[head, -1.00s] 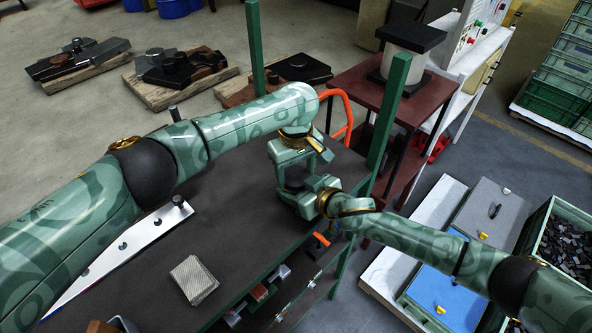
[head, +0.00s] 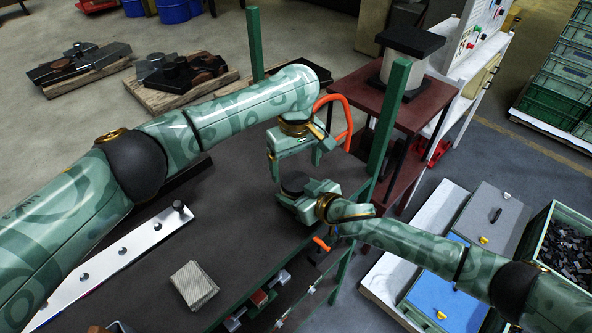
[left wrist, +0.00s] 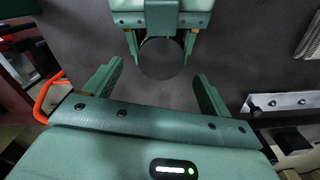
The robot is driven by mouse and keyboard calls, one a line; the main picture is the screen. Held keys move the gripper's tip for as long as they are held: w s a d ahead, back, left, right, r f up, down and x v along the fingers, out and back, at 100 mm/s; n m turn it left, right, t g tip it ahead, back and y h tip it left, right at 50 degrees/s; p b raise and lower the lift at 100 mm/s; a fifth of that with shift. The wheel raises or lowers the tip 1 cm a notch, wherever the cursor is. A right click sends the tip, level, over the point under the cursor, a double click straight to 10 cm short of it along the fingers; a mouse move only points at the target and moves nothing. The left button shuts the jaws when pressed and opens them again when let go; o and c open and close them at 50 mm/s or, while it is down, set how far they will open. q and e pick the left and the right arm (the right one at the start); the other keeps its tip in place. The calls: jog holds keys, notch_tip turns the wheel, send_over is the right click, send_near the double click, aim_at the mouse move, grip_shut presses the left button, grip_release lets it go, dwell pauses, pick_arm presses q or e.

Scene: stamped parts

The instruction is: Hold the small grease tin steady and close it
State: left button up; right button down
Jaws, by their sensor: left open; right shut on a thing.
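The small grease tin (head: 294,181) is a dark, round, flat-topped shape near the right end of the dark bench (head: 235,215). It also shows in the left wrist view (left wrist: 161,60). My right gripper (head: 291,192) is shut on it, one finger on each side. In the left wrist view the right gripper (left wrist: 161,52) comes in from the top. My left gripper (head: 294,161) is open and empty above the tin, with its fingers (left wrist: 158,76) apart and clear of it. I cannot tell lid from body on the dark tin.
A pale strip with dark knobs (head: 120,255) and a light patterned stack (head: 194,285) lie on the bench to the left. A green post (head: 388,130) and an orange hose (head: 338,106) stand close on the right. The bench middle is clear.

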aim_at(295, 180)
pick_arm(q)
jog(key=shift+c, duration=0.3)
jog(key=shift+r+n, duration=1.6)
jog(key=shift+r, duration=0.25)
jog(key=shift+f, duration=4.05)
